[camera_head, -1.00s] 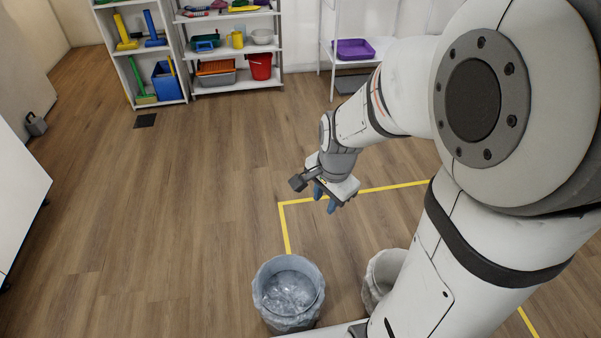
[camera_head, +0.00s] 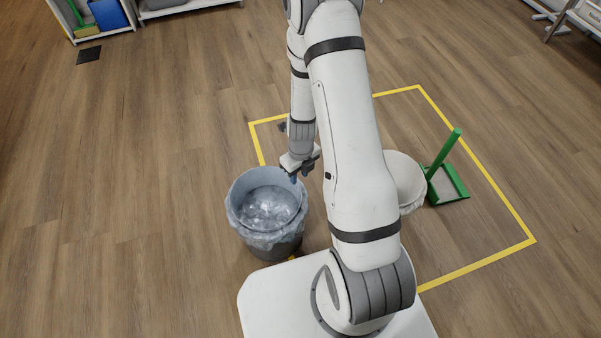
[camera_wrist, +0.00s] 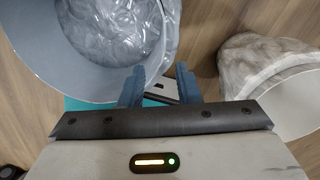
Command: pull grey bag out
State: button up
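A grey translucent bag (camera_head: 272,240) lines the left bin (camera_head: 262,176), folded over its rim and crumpled inside. The bag also fills the upper left of the wrist view (camera_wrist: 110,25). My gripper (camera_head: 299,176) is at the right side of this bin's rim, pointing down. In the wrist view my gripper (camera_wrist: 160,84) is open, with a gap between its two blue fingers and nothing held. The left finger overlaps the bin's rim in that view; I cannot tell whether it touches.
A second bin with a whitish bag (camera_head: 407,182) stands to the right, partly behind my arm. A green dustpan with upright handle (camera_head: 446,180) is beside it. Yellow floor tape (camera_head: 480,160) surrounds this area. Shelves (camera_head: 165,8) are at the back left.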

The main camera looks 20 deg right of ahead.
aim_at(298, 185)
notch_tip(298, 185, down, 7)
jog(key=b, duration=0.4)
jog(key=shift+s+a+r, duration=0.1)
jog(key=shift+a+r, duration=0.05)
jog(key=shift+r, duration=0.05)
jog(key=shift+c, duration=0.2)
grip_shut()
jog(key=shift+r, duration=0.1)
